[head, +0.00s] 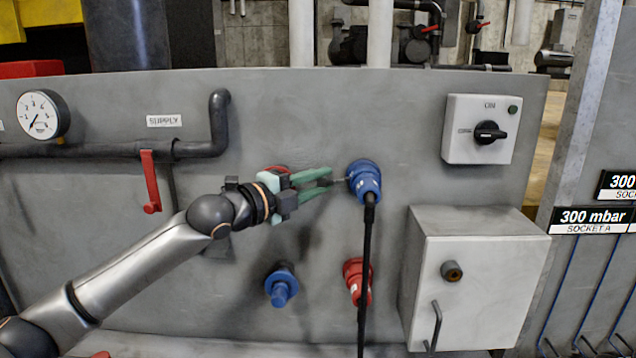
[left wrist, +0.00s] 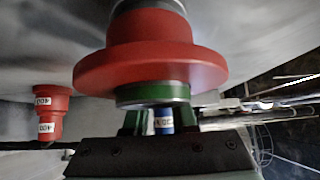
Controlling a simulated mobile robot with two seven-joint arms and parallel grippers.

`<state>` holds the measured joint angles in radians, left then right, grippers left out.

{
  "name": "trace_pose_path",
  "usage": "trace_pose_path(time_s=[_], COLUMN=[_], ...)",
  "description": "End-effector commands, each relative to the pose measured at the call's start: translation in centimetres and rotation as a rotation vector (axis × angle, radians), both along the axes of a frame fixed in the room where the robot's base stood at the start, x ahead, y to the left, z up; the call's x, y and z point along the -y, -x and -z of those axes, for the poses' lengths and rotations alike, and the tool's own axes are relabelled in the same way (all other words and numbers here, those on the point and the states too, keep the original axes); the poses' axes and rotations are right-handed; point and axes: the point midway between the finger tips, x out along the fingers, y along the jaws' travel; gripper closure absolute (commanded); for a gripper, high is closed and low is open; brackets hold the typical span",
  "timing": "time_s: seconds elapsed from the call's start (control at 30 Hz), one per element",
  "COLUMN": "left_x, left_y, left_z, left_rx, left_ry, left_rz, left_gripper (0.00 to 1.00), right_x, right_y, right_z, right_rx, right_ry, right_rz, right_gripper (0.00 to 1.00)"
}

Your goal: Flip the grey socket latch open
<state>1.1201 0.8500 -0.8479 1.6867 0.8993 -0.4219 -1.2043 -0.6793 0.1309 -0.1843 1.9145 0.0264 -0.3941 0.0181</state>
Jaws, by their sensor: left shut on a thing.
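A blue socket (head: 363,178) on the grey panel has a plug in it, with a black cable hanging down. A small grey latch (head: 341,180) sticks out from the socket's left side. My left gripper (head: 331,181) reaches in from the left, its green fingers shut on the latch at the tips. The fingertips partly cover the latch, so its exact angle is hard to tell. In the left wrist view, a large red socket flange (left wrist: 150,62) hides most of the fingers, and a blue piece with a white label (left wrist: 163,121) shows between green parts. My right gripper is not in view.
Below are a blue socket (head: 282,285) and a red socket (head: 355,280). A grey box (head: 480,275) with a handle stands at the right, under a rotary switch box (head: 480,128). A pipe with a red lever (head: 150,180) and a gauge (head: 42,115) are at the left.

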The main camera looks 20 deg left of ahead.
Motion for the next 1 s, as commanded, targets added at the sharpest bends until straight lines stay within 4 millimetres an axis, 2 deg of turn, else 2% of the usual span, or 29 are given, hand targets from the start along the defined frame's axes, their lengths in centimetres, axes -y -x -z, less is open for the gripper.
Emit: trace_pose_path(time_s=[0.37, 0.4, 0.63, 1.0], left_x=[0.14, 0.13, 0.02, -0.37], left_y=[0.01, 0.01, -0.02, 0.40], left_z=[0.26, 0.26, 0.13, 0.10], left_rx=[-0.007, -0.007, -0.004, -0.001], left_ry=[0.004, 0.004, 0.005, 0.004], left_rz=[0.010, 0.010, 0.008, 0.006], left_gripper=[1.00, 0.72, 0.46, 0.45], right_x=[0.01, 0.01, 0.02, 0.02], right_y=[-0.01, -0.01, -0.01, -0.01], right_z=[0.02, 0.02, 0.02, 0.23], right_rx=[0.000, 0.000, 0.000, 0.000], right_ry=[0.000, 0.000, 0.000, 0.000], right_rz=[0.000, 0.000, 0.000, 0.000], right_gripper=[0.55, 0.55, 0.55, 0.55])
